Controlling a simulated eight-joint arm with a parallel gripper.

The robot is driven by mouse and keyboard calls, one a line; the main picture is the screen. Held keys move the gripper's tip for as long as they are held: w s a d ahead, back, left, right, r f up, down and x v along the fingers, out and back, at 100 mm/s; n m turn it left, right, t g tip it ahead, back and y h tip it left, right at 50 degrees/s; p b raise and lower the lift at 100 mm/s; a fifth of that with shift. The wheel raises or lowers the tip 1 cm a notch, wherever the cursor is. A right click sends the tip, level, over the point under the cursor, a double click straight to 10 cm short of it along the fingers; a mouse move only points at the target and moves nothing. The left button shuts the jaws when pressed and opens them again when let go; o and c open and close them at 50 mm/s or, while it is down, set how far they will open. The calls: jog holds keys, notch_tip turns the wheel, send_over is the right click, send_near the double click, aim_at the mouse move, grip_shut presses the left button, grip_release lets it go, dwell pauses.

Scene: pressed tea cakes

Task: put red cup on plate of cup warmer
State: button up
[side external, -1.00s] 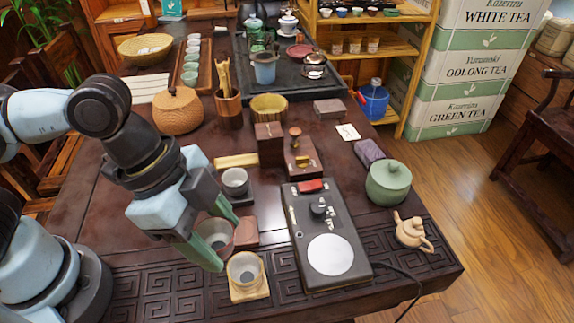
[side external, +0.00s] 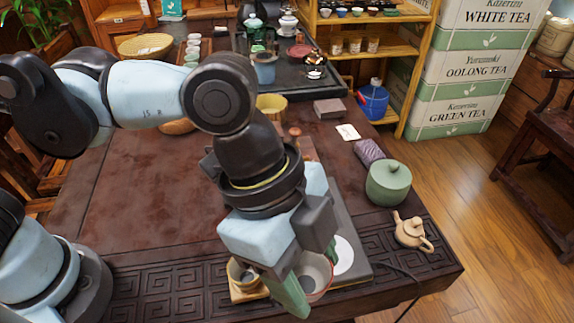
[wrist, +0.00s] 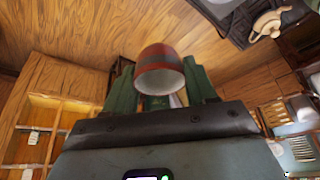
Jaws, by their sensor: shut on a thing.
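My gripper (side external: 308,276) is shut on the red cup (side external: 316,272), with a green finger on each side. In the wrist view the red cup (wrist: 160,62) has a dark band and a pale inside, and sits between the fingers (wrist: 160,88). In the side view the cup overlaps the left edge of the white round plate (side external: 344,256) of the cup warmer (side external: 352,225). The gap between cup and plate cannot be told. My arm hides most of the warmer, including its controls.
Another cup (side external: 238,274) stands on a wooden coaster (side external: 248,295) left of my gripper, partly hidden. A green lidded pot (side external: 388,184) and a small clay teapot (side external: 412,231) stand to the right. A purple bundle (side external: 368,152) lies behind the pot. The table's left part is clear.

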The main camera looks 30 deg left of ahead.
jog(key=shift+d, duration=0.45)
jog(key=shift+w+f, duration=0.2)
jog(key=shift+w, duration=0.05)
jog(key=w+f, duration=0.2)
jog(key=w, duration=0.1)
jog(key=w+a+f, duration=0.1)
jog(key=w+f, duration=0.1)
jog(key=w, duration=0.2)
jog(key=w+a+f, duration=0.1)
jog(key=w+f, duration=0.2)
jog(key=w, duration=0.1)
jog(key=shift+a, duration=0.2)
jog(key=shift+f, duration=1.9)
jog(key=shift+f, duration=0.1)
jog(key=o, duration=1)
jog(key=shift+o, duration=0.2)
